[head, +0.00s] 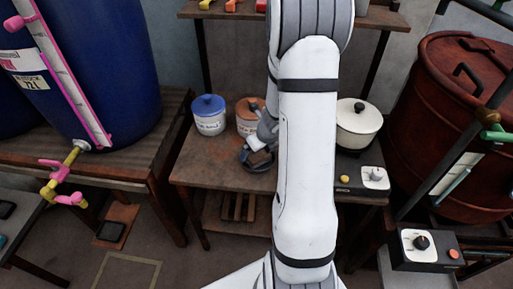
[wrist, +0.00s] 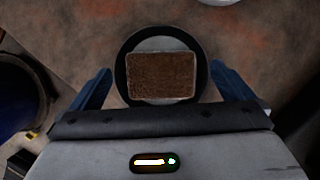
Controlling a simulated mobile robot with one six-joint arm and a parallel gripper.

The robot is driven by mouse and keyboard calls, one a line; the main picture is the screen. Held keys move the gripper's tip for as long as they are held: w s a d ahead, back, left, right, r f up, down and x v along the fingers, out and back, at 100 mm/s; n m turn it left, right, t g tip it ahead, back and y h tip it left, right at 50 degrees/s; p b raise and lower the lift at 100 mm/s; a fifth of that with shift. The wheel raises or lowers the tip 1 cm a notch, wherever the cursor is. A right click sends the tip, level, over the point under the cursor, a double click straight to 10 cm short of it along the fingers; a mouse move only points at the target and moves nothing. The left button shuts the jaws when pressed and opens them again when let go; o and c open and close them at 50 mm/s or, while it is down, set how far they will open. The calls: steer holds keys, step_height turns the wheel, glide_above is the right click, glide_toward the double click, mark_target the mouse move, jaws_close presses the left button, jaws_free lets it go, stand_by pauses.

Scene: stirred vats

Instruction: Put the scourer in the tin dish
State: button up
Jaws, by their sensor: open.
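The scourer (wrist: 161,75) is a brown, rough rectangular block. In the wrist view it lies within the rim of a round dark-rimmed dish with a grey inside, the tin dish (wrist: 121,77). My gripper (wrist: 160,72) is open, with its blue fingers on the left and right of the dish, apart from the scourer. In the head view the scourer (head: 261,157) and the dish (head: 259,188) are on the wooden table, partly hidden by my arm and gripper (head: 259,150).
A blue-lidded white tub (head: 208,116) and an orange-brown tub (head: 248,116) stand behind the dish. A cream pot (head: 357,128) sits right of my arm, on a unit with a knob (head: 375,175). Blue (head: 115,70) and rust-red (head: 435,120) vats flank the table. The table's front left is clear.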

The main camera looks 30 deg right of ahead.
mark_target(258, 154)
step_height(258, 154, up, 7)
steer(key=p, duration=0.7)
